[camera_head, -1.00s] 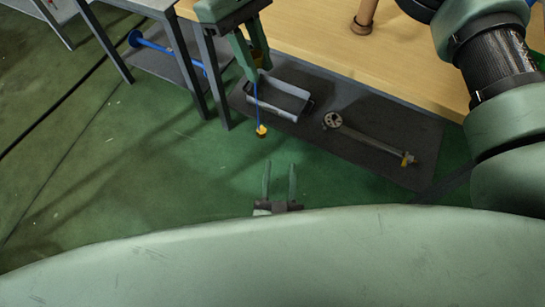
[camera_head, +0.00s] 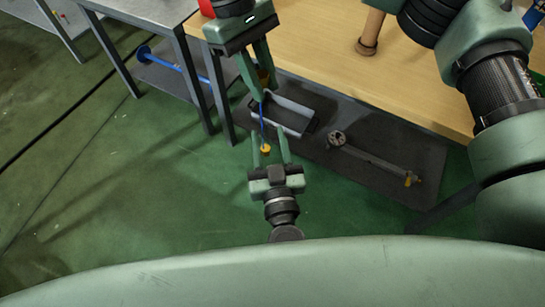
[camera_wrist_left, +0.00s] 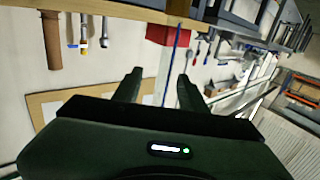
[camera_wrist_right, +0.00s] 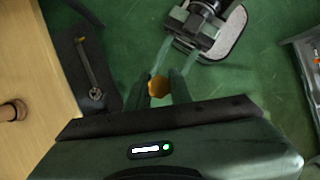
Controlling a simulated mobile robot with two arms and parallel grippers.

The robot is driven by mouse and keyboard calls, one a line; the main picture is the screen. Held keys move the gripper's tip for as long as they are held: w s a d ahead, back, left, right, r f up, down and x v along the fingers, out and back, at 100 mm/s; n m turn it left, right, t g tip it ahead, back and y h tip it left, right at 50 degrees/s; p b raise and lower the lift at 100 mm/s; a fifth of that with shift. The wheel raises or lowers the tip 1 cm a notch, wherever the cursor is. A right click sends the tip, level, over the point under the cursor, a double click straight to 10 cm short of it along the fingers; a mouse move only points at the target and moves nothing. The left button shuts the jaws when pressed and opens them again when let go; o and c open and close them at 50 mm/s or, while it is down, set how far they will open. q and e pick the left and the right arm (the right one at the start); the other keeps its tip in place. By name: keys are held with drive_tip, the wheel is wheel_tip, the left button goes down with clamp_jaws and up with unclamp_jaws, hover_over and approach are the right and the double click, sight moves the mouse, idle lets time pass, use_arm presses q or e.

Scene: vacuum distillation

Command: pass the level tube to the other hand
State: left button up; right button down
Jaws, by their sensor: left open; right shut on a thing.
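The level tube (camera_head: 263,125) is a thin blue tube with a yellow lower end. My right gripper (camera_head: 262,93) is shut on its upper part, and it hangs roughly upright below the fingers. A yellow cap (camera_wrist_right: 158,88) shows between the right fingers in the right wrist view. My left gripper (camera_head: 270,143) is open below the right one, its fingers pointing up the picture. In the head view the yellow end appears between the left fingers. In the left wrist view the blue tube (camera_wrist_left: 172,65) shows in the gap between the left fingers (camera_wrist_left: 160,75); contact cannot be told.
A wooden bench (camera_head: 340,70) stands behind, with a dark low shelf (camera_head: 390,120) holding a grey tray (camera_head: 290,115) and a metal rod with a round flange (camera_head: 375,160). A grey metal table (camera_head: 150,10) is at upper left. Green floor (camera_head: 100,200) is open at left.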

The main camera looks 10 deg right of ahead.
use_arm(q)
drive_tip(key=shift+w, duration=1.25)
clamp_jaws()
use_arm(e)
drive_tip(key=c, duration=1.2)
unclamp_jaws()
drive_tip(key=shift+o, duration=0.2)
drive_tip(key=shift+r, duration=0.1)
